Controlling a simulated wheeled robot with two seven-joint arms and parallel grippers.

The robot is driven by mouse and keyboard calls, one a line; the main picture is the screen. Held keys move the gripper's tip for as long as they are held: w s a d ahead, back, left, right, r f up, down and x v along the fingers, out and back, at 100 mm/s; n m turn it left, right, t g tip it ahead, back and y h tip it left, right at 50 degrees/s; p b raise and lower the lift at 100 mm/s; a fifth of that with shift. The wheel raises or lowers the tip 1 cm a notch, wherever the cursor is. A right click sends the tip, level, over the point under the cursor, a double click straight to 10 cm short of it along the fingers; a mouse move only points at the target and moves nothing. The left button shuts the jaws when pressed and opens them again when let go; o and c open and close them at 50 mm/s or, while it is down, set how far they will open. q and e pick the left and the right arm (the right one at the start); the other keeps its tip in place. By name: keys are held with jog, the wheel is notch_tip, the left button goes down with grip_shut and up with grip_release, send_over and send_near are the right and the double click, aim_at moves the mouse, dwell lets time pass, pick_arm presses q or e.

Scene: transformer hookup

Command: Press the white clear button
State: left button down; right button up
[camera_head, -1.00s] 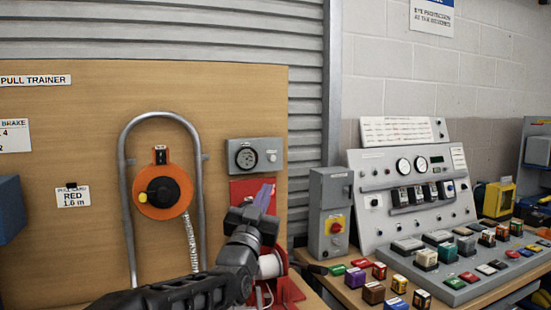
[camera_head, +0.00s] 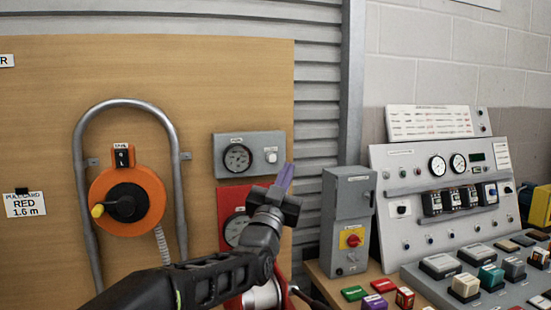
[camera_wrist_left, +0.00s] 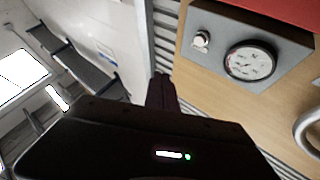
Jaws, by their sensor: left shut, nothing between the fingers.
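The white clear button (camera_head: 271,157) sits on the right side of a grey gauge box (camera_head: 225,171) on the wooden board, beside a round dial (camera_head: 237,158). In the left wrist view the button (camera_wrist_left: 202,39) shows near the top, left of the dial (camera_wrist_left: 250,62). My left gripper (camera_head: 286,176) is shut and empty, its purple fingertips just below and right of the button in the head view. In the wrist view its dark fingers (camera_wrist_left: 162,90) point up, apart from the button. My right gripper is not in view.
A red panel with a gauge (camera_head: 235,228) is below the grey box, partly behind my left arm. An orange reel (camera_head: 128,203) and a metal hoop (camera_head: 177,205) are to the left. A grey switch box (camera_head: 346,195) and control console (camera_head: 440,190) stand right.

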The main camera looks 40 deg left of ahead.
aim_at(272, 158)
pick_arm(q)
jog(key=shift+w+a+p, duration=0.7)
jog(key=shift+w+a, duration=0.15)
jog(key=shift+a, duration=0.35)
jog(key=shift+w+a+p, duration=0.75)
jog(key=shift+w+a, duration=0.05)
jog(key=shift+a, duration=0.45)
jog(key=shift+w+a+p, duration=0.7)
jog(key=shift+w+a, duration=0.15)
jog(key=shift+a, duration=0.35)
jog(key=shift+w+a+f+b, duration=0.1)
jog(key=shift+w+a+b, duration=0.1)
jog(key=shift+a+b, duration=0.15)
